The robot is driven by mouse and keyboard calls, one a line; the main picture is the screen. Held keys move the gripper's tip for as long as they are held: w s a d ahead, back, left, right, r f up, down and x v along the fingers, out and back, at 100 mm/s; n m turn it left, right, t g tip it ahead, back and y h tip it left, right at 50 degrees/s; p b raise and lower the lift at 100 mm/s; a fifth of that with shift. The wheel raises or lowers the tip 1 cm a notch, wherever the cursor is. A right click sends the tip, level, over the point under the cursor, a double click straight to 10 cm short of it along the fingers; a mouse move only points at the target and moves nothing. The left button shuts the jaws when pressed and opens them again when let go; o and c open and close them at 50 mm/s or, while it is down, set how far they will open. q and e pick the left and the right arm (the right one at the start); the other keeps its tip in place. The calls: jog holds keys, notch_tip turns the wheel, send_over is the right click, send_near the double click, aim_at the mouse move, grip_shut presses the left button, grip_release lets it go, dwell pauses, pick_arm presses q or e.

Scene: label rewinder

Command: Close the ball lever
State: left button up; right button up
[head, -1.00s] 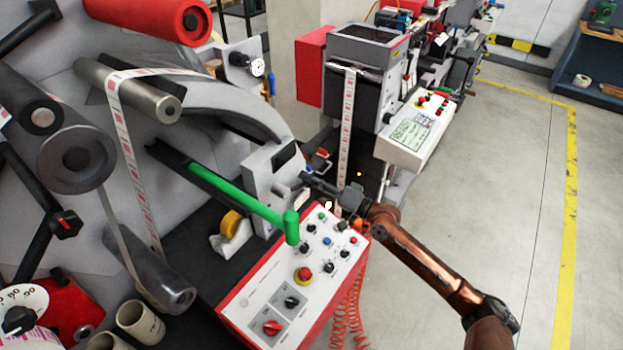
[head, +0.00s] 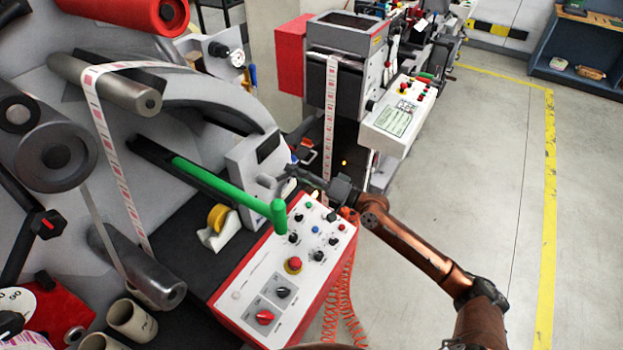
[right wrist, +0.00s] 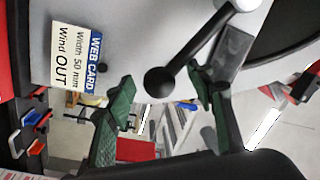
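The ball lever shows in the right wrist view as a black ball knob (right wrist: 160,81) on a dark arm running up right to a pale round pivot. It is in front of a light grey machine wall. My right gripper (right wrist: 165,94) is open, its two green-padded fingers apart on either side of the knob. I cannot tell whether either finger touches it. In the head view my right gripper (head: 303,180) is beside the grey machine block, above the far end of the control panel. The lever is too small to make out there. My left gripper is not in view.
A green-handled bar (head: 230,193) sticks out over the white control panel (head: 262,278). A tape dispenser (head: 218,228) stands left of the panel. A "WEB CARD" label (right wrist: 80,60) is on the machine wall beside the knob. The floor at right is clear.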

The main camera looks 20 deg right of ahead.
jog(key=v, duration=1.1)
jog(key=shift+d, duration=0.1)
